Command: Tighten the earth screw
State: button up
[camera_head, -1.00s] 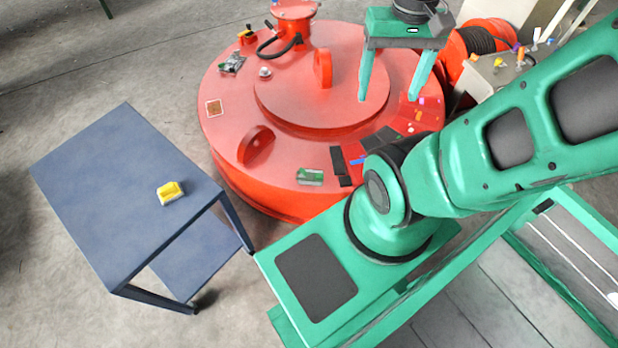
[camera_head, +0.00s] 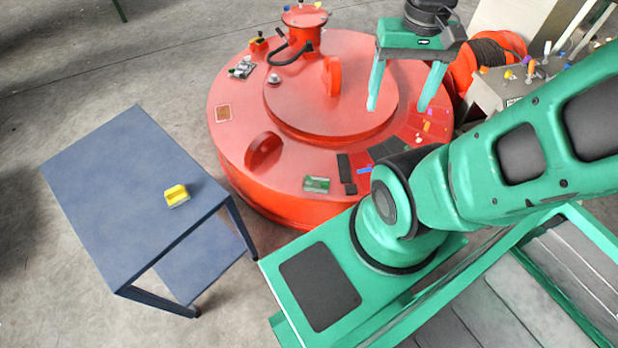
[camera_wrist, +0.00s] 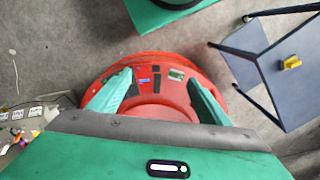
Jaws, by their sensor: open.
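The lifting magnet (camera_head: 232,130) is a large round red drum with a raised disc on top. A small grey round knob (camera_head: 273,80) stands at the left edge of the raised disc; I cannot tell whether it is the earth screw. My gripper (camera_head: 397,108) is open and empty, its two green fingers pointing down above the right part of the magnet. The knob is well to the left of the fingers. In the wrist view, the fingers frame part of the magnet (camera_wrist: 150,112), and I cannot make out the knob there.
A blue table (camera_head: 110,190) with a yellow block (camera_head: 177,196) stands at the left. A red terminal post (camera_head: 304,28) with a black cable and upright red lugs (camera_head: 263,151) rise from the magnet. An orange cable reel (camera_head: 495,55) and a grey control box (camera_head: 500,85) stand at the right.

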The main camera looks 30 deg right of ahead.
jog(key=shift+c, duration=0.3)
jog(key=shift+s+r, duration=0.15)
jog(key=shift+s, duration=0.2)
jog(key=c, duration=0.5)
jog(key=shift+d, duration=0.1)
jog(key=c, duration=0.5)
jog(key=w+f, duration=0.2)
jog(key=w, duration=0.2)
jog(key=w+d+f+n, duration=0.1)
jog(key=w+f, duration=0.1)
jog(key=w, duration=0.2)
jog(key=w+d+f+n+h, duration=0.1)
jog(key=w+f, duration=0.1)
jog(key=w, duration=0.2)
jog(key=shift+d+f, duration=0.1)
jog(key=shift+f, duration=0.25)
jog(key=shift+c, duration=0.3)
jog(key=n, duration=0.5)
send_over(310, 177)
notch_tip(310, 177, down, 42)
jog(key=r, duration=0.1)
jog(key=shift+y, duration=0.4)
notch_tip(310, 177, down, 11)
jog(key=shift+r, duration=0.1)
